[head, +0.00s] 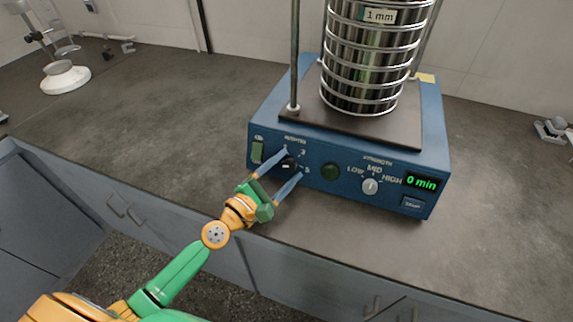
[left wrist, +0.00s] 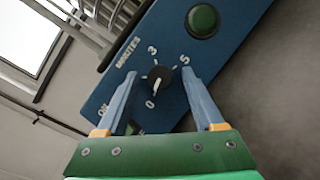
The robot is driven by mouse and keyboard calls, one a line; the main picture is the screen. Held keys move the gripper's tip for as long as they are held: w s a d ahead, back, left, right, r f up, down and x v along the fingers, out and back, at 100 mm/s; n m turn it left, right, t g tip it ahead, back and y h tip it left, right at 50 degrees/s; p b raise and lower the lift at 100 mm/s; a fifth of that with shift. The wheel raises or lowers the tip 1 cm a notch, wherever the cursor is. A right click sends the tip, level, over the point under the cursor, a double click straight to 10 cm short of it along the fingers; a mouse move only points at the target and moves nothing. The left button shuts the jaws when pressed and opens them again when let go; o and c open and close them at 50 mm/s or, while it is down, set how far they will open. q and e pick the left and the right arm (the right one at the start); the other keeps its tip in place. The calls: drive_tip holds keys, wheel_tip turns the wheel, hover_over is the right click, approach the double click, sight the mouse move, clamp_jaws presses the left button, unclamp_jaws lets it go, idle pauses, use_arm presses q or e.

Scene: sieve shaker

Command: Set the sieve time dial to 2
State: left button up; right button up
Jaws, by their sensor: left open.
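The time dial is a small dark round knob with a white pointer mark (left wrist: 159,79) on the blue front panel, under the word MINUTES. In the left wrist view, the mark seems to point toward the 0; 3 and 5 also show around the knob. My left gripper (left wrist: 160,71) is open, with one blue finger on each side of the dial. In the head view the left gripper (head: 293,162) reaches the panel at the dial (head: 289,165), partly covering it. Whether the fingers touch the knob cannot be told. My right gripper is not in view.
The sieve shaker (head: 265,125) stands on a dark counter (head: 150,130) with a stack of steel sieves (head: 365,60). Its panel has a green switch (head: 257,151), a dark green button (head: 330,172), a LOW-MID-HIGH knob (head: 370,187) and a display (head: 421,183) reading 0 min.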

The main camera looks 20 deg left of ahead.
use_arm(q)
drive_tip(key=shift+w+d, duration=0.1)
drive_tip(key=shift+w, duration=0.1)
drive_tip(key=shift+s, duration=0.1)
drive_tip(key=c, duration=0.3)
clamp_jaws()
